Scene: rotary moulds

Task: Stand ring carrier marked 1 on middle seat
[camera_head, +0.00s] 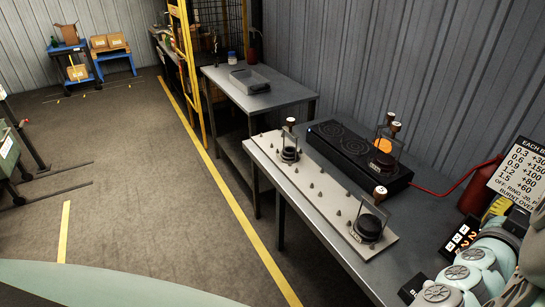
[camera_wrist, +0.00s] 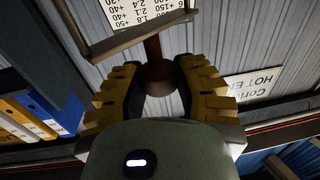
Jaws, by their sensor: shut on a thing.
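In the wrist view my gripper (camera_wrist: 158,82) is shut on a brown round knob (camera_wrist: 160,72) with a stem. What the knob belongs to, and any number on it, cannot be made out. In the head view a pale rail plate (camera_head: 318,190) with several pegs lies along the bench. One dark ring carrier (camera_head: 290,154) with a wire handle and pale knob stands at its far end. Another ring carrier (camera_head: 370,223) stands at its near end. A third ring carrier (camera_head: 382,160) stands on the black hotplate (camera_head: 345,151).
Pegs occupy the plate between its two end carriers. An orange disc (camera_head: 384,146) shows by the hotplate carrier. A red cylinder (camera_head: 479,186), a display (camera_head: 463,237) and a sign board (camera_head: 520,172) stand at the right. A grey side table (camera_head: 285,93) is behind; the left floor is largely open.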

